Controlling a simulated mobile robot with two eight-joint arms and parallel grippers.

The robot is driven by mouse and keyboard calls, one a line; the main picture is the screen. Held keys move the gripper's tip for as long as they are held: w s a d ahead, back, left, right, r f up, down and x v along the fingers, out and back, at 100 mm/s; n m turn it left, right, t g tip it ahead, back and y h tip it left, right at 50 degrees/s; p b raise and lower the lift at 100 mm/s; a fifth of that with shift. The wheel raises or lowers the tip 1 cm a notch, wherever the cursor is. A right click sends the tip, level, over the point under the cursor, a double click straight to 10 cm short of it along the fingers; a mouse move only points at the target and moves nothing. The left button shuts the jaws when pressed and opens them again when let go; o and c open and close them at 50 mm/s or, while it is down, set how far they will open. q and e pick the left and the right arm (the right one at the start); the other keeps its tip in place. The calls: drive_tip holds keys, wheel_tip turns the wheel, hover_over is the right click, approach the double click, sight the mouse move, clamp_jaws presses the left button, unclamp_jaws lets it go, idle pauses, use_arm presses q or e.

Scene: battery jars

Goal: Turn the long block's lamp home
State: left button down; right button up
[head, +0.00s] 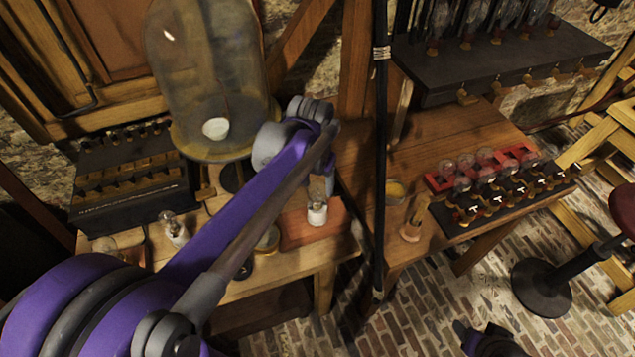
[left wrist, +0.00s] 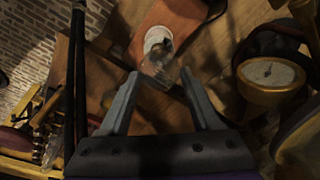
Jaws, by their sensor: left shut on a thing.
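A clear glass lamp in a white holder (head: 317,214) stands on a reddish-brown wooden block (head: 297,233) on the bench. My left gripper (head: 320,188) reaches down over the lamp from above and is shut on its glass. In the left wrist view the lamp's glass (left wrist: 160,66) lies between the two fingertips (left wrist: 161,82). The white holder is just beyond it on the block (left wrist: 178,20). The lamp's seat is too small to judge. Part of my right arm, perhaps its gripper (head: 490,341), shows at the bottom edge; its jaws cannot be made out.
A smaller lamp (head: 173,229) stands at the left. A large glass bell jar (head: 208,75) stands behind. A dark upright post (head: 380,150) is close right of the gripper. A black strip with several bulbs (head: 520,204) lies right. A round dial (left wrist: 268,72) is beside the gripper.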

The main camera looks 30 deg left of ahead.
use_arm(q)
drive_tip(key=shift+m, duration=1.1)
unclamp_jaws()
wheel_tip(320, 180, up, 11)
drive_tip(key=s, duration=0.1)
drive_tip(key=s+d+f+t, duration=0.1)
drive_tip(key=s+d+f, duration=0.1)
drive_tip(key=s+f, duration=0.2)
drive_tip(key=s+d+f+n+t, duration=0.1)
drive_tip(key=s+d+f+t, duration=0.1)
drive_tip(key=s+f, duration=0.2)
drive_tip(key=s+d+f+t, duration=0.1)
drive_tip(key=s+d+f, duration=0.1)
drive_tip(key=s+f, duration=0.3)
drive_tip(key=shift+d+f+n+p, duration=0.3)
drive_tip(key=shift+d+f, duration=0.1)
drive_tip(key=shift+f, duration=0.35)
